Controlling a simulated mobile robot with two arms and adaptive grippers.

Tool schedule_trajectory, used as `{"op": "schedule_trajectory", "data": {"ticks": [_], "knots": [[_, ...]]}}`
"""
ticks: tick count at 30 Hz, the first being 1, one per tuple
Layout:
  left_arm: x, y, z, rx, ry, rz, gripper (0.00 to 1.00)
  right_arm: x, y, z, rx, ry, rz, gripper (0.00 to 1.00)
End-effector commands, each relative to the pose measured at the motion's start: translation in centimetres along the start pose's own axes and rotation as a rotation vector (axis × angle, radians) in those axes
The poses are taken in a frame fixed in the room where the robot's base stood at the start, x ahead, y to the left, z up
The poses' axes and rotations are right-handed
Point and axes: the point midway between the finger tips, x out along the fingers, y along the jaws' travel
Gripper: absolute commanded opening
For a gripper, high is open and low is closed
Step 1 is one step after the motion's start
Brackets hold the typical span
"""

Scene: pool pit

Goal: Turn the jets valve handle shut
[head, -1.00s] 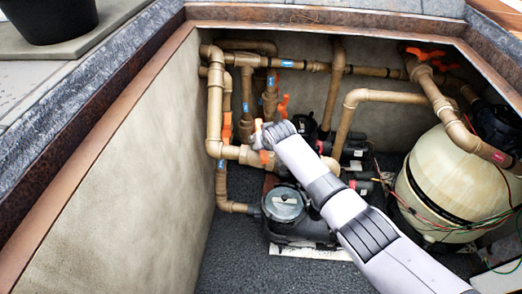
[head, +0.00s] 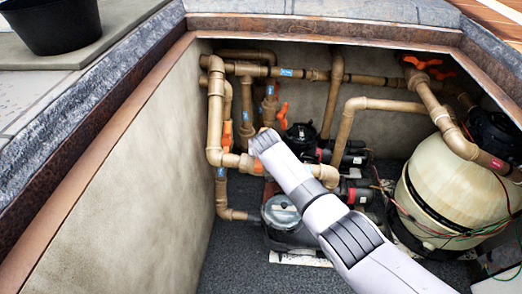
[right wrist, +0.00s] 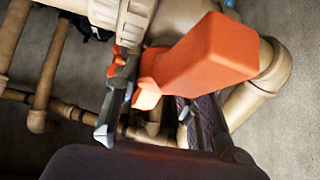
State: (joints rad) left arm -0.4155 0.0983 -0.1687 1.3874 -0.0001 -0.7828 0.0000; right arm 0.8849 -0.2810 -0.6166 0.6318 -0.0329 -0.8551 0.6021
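An orange valve handle (right wrist: 205,60) fills the middle of the right wrist view, on tan pipework. My right gripper (right wrist: 160,120) is around its lower end, with one finger to the left and the other to the right, partly hidden behind the handle. The fingers stand apart, and I see no firm grip. In the head view my right arm reaches in from the lower right, and its wrist end (head: 262,143) is at the valve pipes, hiding the fingers. A bit of orange (head: 258,168) shows just below it. My left gripper is out of view.
Other orange handles are on the left pipes (head: 227,135), behind my wrist (head: 282,112) and at the back right (head: 428,68). A pump with a clear lid (head: 281,210) sits below my arm. A cream tank (head: 432,195) with loose wires stands right. Pit walls enclose everything.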

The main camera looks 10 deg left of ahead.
Motion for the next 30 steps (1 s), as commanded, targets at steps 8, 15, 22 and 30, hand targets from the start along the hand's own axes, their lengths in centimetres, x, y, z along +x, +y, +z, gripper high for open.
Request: {"op": "schedule_trajectory", "data": {"ticks": [8,15,22,30], "knots": [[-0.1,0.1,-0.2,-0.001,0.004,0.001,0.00,0.0,0.1,-0.1,-0.001,0.002,0.000,0.53],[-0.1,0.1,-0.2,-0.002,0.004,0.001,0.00,0.0,0.0,0.0,-0.001,0.001,0.000,0.55],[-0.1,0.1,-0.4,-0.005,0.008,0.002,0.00,-0.4,-0.1,0.0,-0.001,0.002,-0.002,0.55],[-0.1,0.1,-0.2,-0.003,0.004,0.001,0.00,-2.7,0.0,0.0,0.000,0.002,-0.003,0.55]]}}
